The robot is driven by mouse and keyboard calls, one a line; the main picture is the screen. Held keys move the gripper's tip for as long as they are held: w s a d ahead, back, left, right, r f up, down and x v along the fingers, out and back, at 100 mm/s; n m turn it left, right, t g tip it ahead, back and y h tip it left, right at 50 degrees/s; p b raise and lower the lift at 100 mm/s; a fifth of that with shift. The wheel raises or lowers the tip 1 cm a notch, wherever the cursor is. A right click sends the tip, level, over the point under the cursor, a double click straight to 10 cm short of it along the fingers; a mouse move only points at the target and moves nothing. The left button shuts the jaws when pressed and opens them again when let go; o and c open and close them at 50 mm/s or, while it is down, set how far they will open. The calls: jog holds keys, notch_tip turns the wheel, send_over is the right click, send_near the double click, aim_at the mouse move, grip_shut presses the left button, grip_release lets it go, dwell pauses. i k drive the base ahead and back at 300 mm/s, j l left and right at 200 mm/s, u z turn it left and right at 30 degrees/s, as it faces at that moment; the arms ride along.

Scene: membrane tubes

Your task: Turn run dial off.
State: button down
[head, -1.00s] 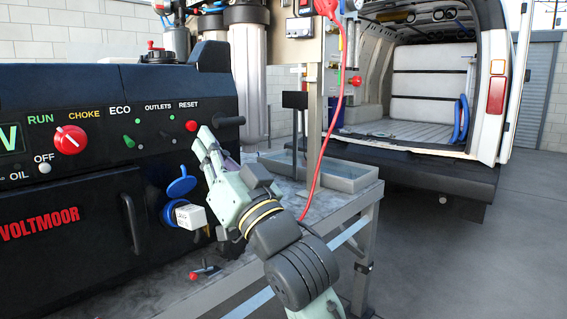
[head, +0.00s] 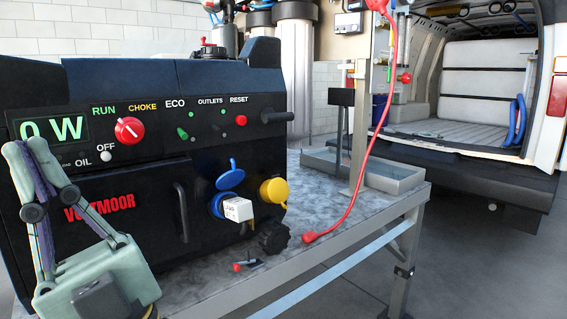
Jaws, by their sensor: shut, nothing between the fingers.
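The run dial (head: 129,130) is a round red knob with a white pointer on the dark generator's front panel. RUN is printed at its upper left, CHOKE at its upper right and OFF at its lower left. The pointer appears to slant toward RUN, away from OFF. My gripper (head: 25,147) is at the left edge, in front of the panel and left of the dial, apart from it. Its fingers point up, are shut and hold nothing. They cover part of the panel below the green display (head: 52,130), which reads 0 W.
A white plug (head: 237,209) sits in the blue-lidded outlet; a yellow cap (head: 274,191) is beside it. A black handle (head: 181,212) stands out below the dial. A red cable (head: 362,170) hangs over the metal bench (head: 330,225). Space directly before the dial looks clear.

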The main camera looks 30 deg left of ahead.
aim_at(129, 130)
jog(key=u, duration=1.45)
